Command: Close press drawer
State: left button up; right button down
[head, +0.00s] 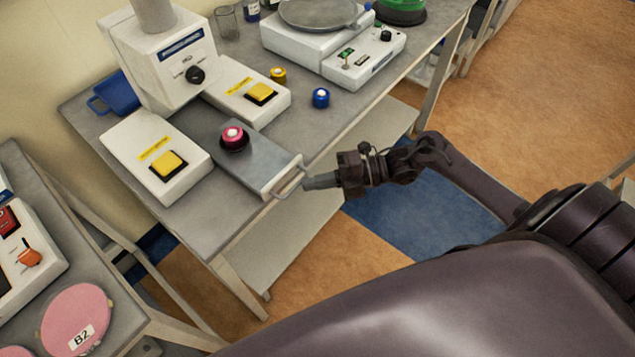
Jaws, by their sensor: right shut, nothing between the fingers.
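The press (165,62) is a white machine with a black knob, standing on a grey table. Its two white side blocks each carry a yellow button, one on the left block (150,175) and one on the right block (245,98). The grey press drawer (256,160) sticks out between the blocks toward the table's front edge. A red and black round piece (234,138) sits on the drawer. My right gripper (306,184) is shut and empty, with its tips at the drawer's front handle (286,178); I cannot tell whether they touch. My left gripper is not in view.
A blue-capped item (320,97) and a yellow one (278,75) stand right of the press. A white machine with a round plate (318,12) is behind. A lower table with a pink B2 disc (76,318) is at left.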

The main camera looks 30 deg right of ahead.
aim_at(297, 164)
jog(key=w+a+b, duration=0.1)
jog(key=w+b, duration=0.3)
jog(key=w+a+b, duration=0.1)
jog(key=w+b, duration=0.1)
jog(key=shift+w+a+f, duration=0.25)
jog(key=shift+w+a, duration=0.05)
jog(key=shift+a, duration=0.05)
jog(key=shift+w+a+r, duration=0.15)
jog(key=shift+w+r, duration=0.05)
jog(key=shift+w, duration=0.05)
jog(key=shift+r, duration=0.1)
